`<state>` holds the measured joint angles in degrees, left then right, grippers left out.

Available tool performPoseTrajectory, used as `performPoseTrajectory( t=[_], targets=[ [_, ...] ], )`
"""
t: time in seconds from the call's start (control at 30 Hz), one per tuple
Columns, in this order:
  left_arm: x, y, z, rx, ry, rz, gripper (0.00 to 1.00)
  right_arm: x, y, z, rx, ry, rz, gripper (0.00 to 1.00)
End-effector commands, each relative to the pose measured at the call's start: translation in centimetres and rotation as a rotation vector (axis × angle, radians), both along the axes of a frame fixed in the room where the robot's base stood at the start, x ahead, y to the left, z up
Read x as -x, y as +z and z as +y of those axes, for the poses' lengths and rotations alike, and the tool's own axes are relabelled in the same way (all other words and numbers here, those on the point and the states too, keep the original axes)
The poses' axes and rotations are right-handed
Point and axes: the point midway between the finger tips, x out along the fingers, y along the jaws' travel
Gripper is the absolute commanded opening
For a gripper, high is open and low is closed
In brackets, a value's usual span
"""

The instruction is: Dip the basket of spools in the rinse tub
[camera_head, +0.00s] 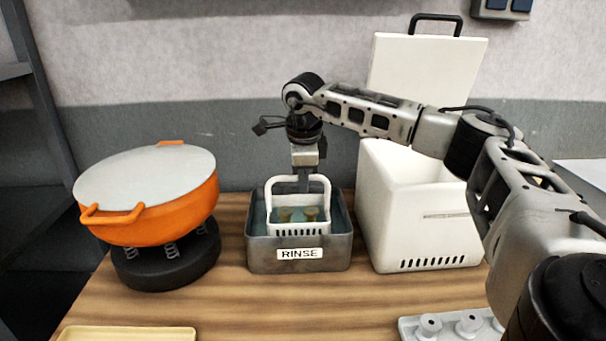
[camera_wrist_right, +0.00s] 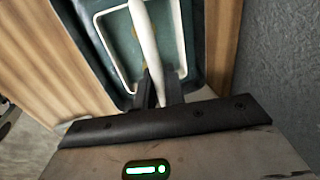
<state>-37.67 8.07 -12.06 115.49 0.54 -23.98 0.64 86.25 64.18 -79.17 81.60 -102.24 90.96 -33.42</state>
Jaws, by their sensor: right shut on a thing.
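The grey rinse tub (camera_head: 258,252) with its "RINSE" label stands on the wooden table. The white basket (camera_head: 298,229) with a tall loop handle (camera_head: 322,184) sits inside the tub, its lower part hidden by the tub's front wall. Several brownish spools (camera_head: 297,213) show in the basket. My right gripper (camera_head: 303,182) reaches down from above and is shut on the basket's handle. In the right wrist view the handle (camera_wrist_right: 146,45) runs between the fingers (camera_wrist_right: 160,88), over the tub (camera_wrist_right: 112,22). My left gripper is not in view.
An orange pot (camera_head: 150,222) with a grey lid stands on a black base to the left. A white slotted bin (camera_head: 415,225) with a raised lid is close on the right. A grey tray with pegs (camera_head: 450,326) and a yellow tray (camera_head: 127,334) lie in front.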

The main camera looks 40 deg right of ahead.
Motion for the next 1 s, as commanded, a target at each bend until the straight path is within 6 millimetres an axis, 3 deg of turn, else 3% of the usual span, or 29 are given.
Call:
performPoseTrajectory(
  t=[0.5,1.0],
  targets=[
    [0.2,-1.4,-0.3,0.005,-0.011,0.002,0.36,0.0,-3.9,0.0,-0.001,0.000,-0.002,0.00],
    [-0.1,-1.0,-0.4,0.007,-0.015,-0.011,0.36,0.0,-4.4,0.0,-0.001,0.000,-0.002,0.00]
  ],
)
